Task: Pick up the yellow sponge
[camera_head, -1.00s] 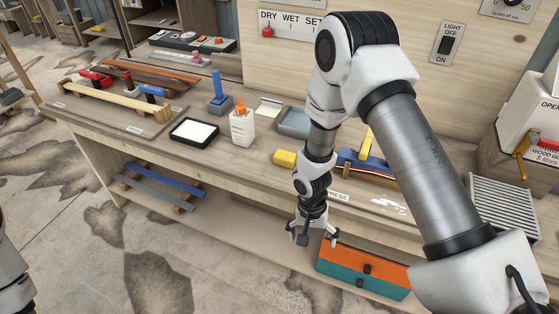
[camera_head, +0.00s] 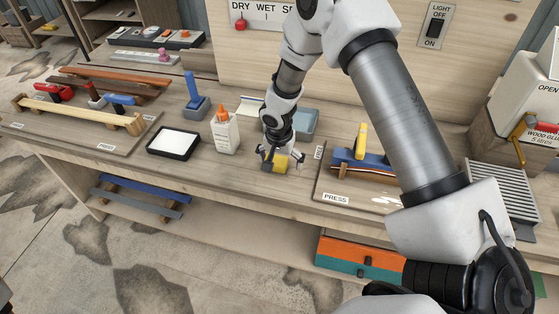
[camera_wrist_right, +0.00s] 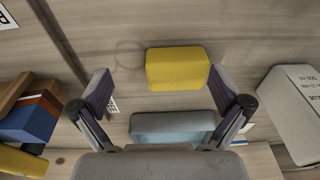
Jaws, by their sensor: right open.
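The yellow sponge (camera_head: 281,165) lies on the bench top, right of the glue bottle. It also shows in the right wrist view (camera_wrist_right: 177,68), unobstructed, just beyond and between the fingertips. My right gripper (camera_head: 282,158) is open above the sponge, with one finger to each side of it. In the right wrist view both fingers (camera_wrist_right: 163,90) are spread and empty, and the sponge sits closer to the right finger. I see no contact with the sponge. My left gripper is not in view.
A blue-grey tray (camera_head: 303,122) lies behind the sponge. A white glue bottle (camera_head: 225,133) with an orange cap stands to its left, beside a black-rimmed white pad (camera_head: 174,143). A board (camera_head: 330,188) with clamped strips lies to its right. The bench front is clear.

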